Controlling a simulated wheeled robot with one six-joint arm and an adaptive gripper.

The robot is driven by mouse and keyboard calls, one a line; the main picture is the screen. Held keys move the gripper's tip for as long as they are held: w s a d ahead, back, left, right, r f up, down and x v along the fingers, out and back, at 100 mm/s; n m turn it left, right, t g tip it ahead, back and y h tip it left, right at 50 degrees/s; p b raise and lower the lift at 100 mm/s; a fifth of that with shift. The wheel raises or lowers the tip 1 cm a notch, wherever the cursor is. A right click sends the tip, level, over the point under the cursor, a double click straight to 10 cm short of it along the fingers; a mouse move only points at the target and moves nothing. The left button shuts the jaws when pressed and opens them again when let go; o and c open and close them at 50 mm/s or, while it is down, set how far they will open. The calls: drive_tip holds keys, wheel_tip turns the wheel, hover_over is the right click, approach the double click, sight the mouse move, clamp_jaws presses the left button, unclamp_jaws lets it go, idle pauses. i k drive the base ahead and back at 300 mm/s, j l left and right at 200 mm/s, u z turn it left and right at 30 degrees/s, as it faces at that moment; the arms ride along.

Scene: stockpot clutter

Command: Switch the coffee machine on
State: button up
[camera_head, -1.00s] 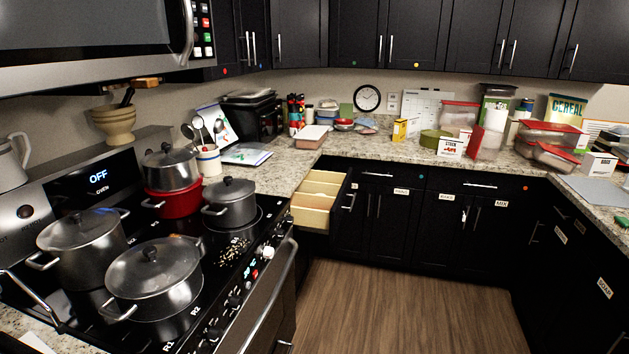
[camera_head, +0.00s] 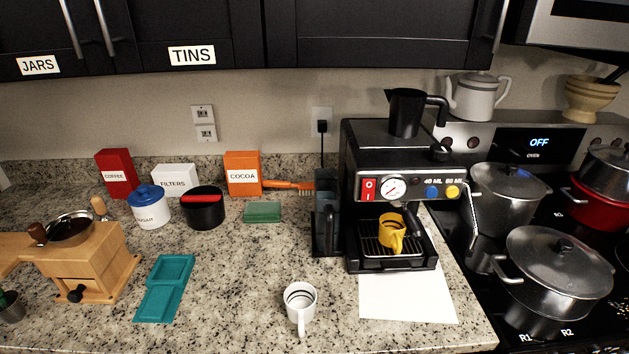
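The black coffee machine (camera_head: 365,158) stands on the granite counter beside the stove. A red rocker switch (camera_head: 368,189) sits at the left end of its front panel, next to a round gauge (camera_head: 393,188). A blue button (camera_head: 432,192) labelled 40 ML and a yellow button (camera_head: 453,191) labelled 60 ML sit to the right. A yellow cup (camera_head: 391,232) stands on the drip tray. A black jug (camera_head: 407,112) stands on top of the machine. I cannot tell whether the switch is on. My gripper is not in view.
A white mug (camera_head: 300,303) stands on the counter's front, left of a white sheet (camera_head: 408,299). A wooden grinder (camera_head: 82,258), teal tray (camera_head: 163,288) and canisters stand at left. Lidded pots (camera_head: 557,265) crowd the stove at right. Dark cabinets (camera_head: 300,35) hang above.

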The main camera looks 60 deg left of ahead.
sight(368, 185)
drive_tip(key=u, duration=1.25)
